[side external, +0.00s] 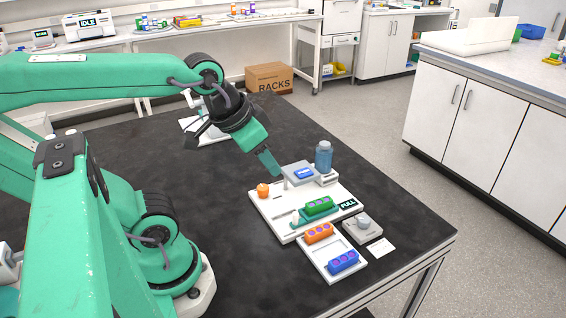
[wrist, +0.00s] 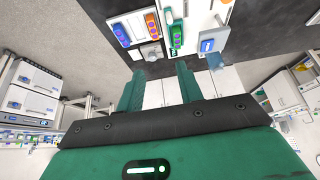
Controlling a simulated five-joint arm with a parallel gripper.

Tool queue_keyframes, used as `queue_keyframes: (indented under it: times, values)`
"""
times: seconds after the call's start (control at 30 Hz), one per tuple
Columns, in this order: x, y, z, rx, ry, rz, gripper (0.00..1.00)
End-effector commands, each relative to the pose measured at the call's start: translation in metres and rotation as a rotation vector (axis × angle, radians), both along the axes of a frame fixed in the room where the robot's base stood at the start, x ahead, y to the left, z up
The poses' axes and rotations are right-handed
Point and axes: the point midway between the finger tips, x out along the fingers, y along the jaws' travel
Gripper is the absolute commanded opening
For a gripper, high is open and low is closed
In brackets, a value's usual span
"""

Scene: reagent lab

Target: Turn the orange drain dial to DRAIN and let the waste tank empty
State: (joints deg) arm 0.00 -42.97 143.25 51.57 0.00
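The orange dial (side external: 262,190) sits on the left corner of a white board (side external: 283,236). Its pointer and markings are too small to read. A dark display (side external: 348,204) on the board's right side reads FULL. A blue bottle-like vessel (side external: 323,157) stands upright behind the board; I cannot tell if it is the waste tank. It also shows in the wrist view (wrist: 215,61). My gripper (side external: 271,163) points down, above and behind the dial, apart from it. In the wrist view, its fingers (wrist: 159,72) are apart with nothing between them.
A green rack (side external: 318,205) stands on the board. A tray (side external: 312,255) in front holds an orange rack (side external: 319,232) and a blue rack (side external: 343,261). A grey unit with a round knob (side external: 363,220) is at right.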

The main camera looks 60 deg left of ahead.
Motion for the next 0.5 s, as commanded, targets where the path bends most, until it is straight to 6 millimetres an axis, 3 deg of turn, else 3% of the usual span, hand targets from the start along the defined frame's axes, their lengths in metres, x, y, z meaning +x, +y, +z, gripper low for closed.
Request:
queue_keyframes:
  times: [0.03, 0.1, 0.13, 0.37, 0.5]
  values:
    - [0.0, 0.0, 0.0, 0.0, 0.0, 0.0, 0.36]
    - [0.0, 0.0, 0.0, 0.0, 0.0, 0.001, 0.5]
    - [0.0, 0.0, 0.0, -0.001, 0.001, 0.004, 0.52]
    - [0.008, 0.007, -0.003, -0.03, 0.028, 0.09, 0.52]
    - [0.018, 0.019, -0.01, -0.074, 0.067, 0.223, 0.52]
